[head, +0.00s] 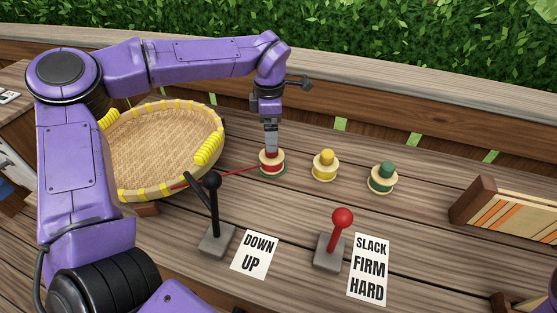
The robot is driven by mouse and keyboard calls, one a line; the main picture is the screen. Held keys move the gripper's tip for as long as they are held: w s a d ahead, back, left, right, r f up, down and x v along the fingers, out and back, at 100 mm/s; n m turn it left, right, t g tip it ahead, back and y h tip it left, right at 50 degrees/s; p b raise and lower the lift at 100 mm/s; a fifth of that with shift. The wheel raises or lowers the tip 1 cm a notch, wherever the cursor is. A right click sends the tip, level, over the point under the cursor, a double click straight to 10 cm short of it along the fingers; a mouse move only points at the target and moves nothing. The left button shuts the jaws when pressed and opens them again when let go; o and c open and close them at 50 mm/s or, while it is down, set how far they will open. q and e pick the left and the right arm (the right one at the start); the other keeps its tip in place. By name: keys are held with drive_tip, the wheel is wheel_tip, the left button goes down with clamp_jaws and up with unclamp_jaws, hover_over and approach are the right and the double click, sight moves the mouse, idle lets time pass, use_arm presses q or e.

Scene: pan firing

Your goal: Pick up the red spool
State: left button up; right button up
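The red spool (272,169) stands upright on the wooden table, with pale discs and a red middle. A red thread runs from it to the left, towards the woven basket. My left gripper (271,151) points straight down at the top of the red spool, its fingertips at the spool's red upper part. The fingers are seen edge-on, so I cannot tell whether they are open or shut on it. My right gripper is not in view.
A yellow spool (325,166) and a green spool (382,178) stand to the right. The woven basket (150,150) is at left. A black-knobbed lever (214,215), a red-knobbed lever (338,240) and label cards are in front. A striped wooden piece (515,213) lies at far right.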

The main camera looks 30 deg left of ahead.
sight(272, 157)
use_arm(q)
drive_tip(key=f, duration=0.3)
drive_tip(key=f+p, duration=0.1)
drive_tip(key=f, duration=0.7)
drive_tip(key=shift+w+p, duration=0.25)
drive_tip(key=shift+p, duration=0.1)
drive_tip(key=shift+r, duration=0.1)
drive_tip(key=c, duration=1.1)
drive_tip(key=shift+o, duration=0.2)
